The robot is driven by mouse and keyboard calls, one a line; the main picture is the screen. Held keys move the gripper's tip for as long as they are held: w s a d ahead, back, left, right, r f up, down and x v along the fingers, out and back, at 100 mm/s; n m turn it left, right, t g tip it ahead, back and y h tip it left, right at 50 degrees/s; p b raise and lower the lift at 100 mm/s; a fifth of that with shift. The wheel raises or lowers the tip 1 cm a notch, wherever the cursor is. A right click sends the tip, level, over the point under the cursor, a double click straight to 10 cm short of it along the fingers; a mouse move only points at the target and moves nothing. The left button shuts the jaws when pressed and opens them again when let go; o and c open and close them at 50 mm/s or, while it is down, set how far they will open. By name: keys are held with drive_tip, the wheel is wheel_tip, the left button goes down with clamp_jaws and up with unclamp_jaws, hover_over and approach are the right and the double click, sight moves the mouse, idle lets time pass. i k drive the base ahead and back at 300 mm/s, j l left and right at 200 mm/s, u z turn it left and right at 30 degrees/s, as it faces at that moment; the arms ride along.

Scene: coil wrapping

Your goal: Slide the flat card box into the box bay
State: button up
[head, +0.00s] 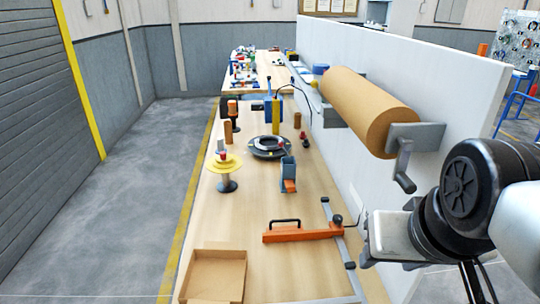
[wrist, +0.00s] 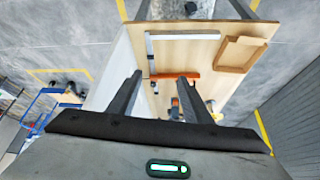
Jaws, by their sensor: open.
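The flat card box (head: 212,275), a shallow brown open-topped tray, lies on the near left of the wooden workbench. It also shows at the upper right in the wrist view (wrist: 240,53). My gripper (wrist: 160,78) is open with nothing between its fingers. In the head view my gripper (head: 368,238) is at the right, near the white wall and well right of the box, touching nothing I can see. I cannot make out for sure which part is the box bay; grey metal rails (head: 337,240) stand on the bench right of the box.
A large brown paper roll (head: 365,105) with a crank hangs on the white wall (head: 420,70). A yellow spool (head: 224,165) and a dark coil (head: 268,147) stand farther back. Bench around the box is mostly clear.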

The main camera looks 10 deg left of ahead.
sight(215, 272)
drive_tip(key=j+u, duration=0.2)
drive_tip(key=j, duration=0.5)
drive_tip(key=i+j+u, duration=0.2)
drive_tip(key=j, duration=0.55)
drive_tip(key=k, duration=0.1)
